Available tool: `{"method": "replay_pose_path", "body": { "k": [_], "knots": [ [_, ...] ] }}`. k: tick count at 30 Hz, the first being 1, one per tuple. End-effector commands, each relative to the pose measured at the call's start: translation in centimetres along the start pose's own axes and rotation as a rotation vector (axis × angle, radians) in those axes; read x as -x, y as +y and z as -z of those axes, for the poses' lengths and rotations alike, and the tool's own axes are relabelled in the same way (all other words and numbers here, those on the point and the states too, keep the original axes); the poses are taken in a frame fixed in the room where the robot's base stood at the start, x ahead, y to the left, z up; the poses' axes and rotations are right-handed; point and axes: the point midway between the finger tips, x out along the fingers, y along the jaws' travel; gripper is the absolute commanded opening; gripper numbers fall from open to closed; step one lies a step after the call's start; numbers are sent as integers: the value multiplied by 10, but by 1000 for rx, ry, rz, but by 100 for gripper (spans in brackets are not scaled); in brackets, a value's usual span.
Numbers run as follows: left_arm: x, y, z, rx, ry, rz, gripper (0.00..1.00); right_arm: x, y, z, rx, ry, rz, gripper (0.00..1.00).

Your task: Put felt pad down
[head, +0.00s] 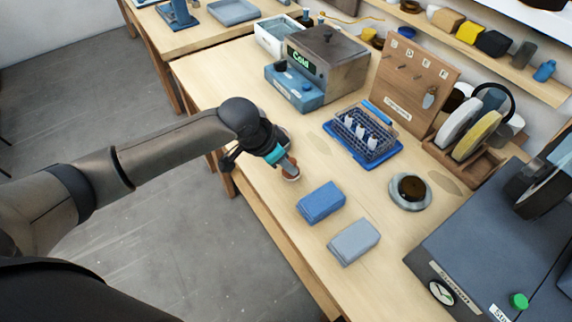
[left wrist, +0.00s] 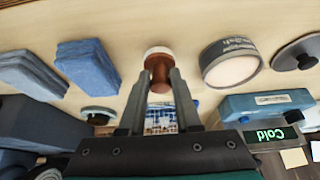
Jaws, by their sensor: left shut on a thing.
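The felt pad (left wrist: 158,50) appears as a pale round face on a brown knob-like handle. My left gripper (left wrist: 158,85) is shut on the brown handle, with one finger on each side. In the head view the pad's end (head: 291,175) shows just below my left gripper (head: 285,162), near the table's front left edge. I cannot tell whether the pad touches the wooden table (head: 262,195). My right gripper is not in view.
A blue block (head: 321,202) and a grey-blue block (head: 354,242) lie to the right. Behind stand a blue rack (head: 365,135) and a box marked Cold (head: 325,60). A round dish (head: 410,190) sits further right. A round tin (left wrist: 230,68) shows beside the pad in the wrist view.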

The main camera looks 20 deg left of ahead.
Motion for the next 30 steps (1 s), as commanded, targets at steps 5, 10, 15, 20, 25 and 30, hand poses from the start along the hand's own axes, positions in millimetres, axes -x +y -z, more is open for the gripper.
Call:
{"method": "replay_pose_path", "body": {
  "k": [5,10,15,20,25,30],
  "knots": [
    [-8,0,-3,0,2,0,0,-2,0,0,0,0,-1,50],
    [-8,0,-4,0,1,0,0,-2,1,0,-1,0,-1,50],
    [-10,0,-5,1,1,0,40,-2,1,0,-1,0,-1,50],
    [-10,0,-5,0,1,0,58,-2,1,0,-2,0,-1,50],
    [-10,0,-5,0,1,0,62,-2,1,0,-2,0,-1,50],
    [-7,0,-3,0,2,1,62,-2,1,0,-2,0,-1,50]
  ]
}}
